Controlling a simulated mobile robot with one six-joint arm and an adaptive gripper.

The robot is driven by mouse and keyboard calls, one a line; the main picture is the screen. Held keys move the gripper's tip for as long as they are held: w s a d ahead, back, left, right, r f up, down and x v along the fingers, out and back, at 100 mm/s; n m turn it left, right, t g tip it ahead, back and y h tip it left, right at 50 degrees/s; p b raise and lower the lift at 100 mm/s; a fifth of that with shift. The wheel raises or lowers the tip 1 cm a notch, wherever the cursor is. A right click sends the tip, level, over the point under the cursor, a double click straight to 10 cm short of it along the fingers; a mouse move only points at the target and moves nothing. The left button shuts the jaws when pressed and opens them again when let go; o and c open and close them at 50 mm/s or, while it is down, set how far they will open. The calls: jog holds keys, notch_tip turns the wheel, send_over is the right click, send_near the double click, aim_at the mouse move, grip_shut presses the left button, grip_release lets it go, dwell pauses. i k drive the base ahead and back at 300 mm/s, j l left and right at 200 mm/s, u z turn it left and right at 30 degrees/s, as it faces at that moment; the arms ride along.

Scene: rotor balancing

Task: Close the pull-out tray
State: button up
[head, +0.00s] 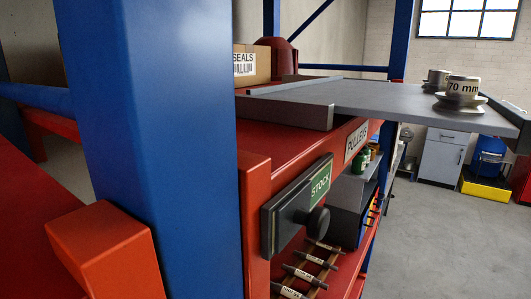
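The pull-out tray (375,98) is a flat grey plate at the upper right. It sticks far out of the red shelf unit to the right, over the open floor. A dark front piece (521,136) at its right end is cut off by the picture edge. On the tray, near its outer end, stands a grey stepped pulley (462,88) labelled "70 mm", with a similar pulley (436,77) behind it. A dark grey block or rail (285,110) lies beside the tray's inner end on the shelf. I cannot make out my gripper in this view.
A blue upright post (160,130) fills the left foreground. A "SEALS" box (254,64) sits behind the tray. Below hang a "PULLEYS" label (356,140) and a dark "STOCK" panel with a knob (318,221). Grey floor (445,245) is free at the right.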

aim_at(396, 102)
jog(key=l+z, duration=0.15)
jog(key=l, duration=1.45)
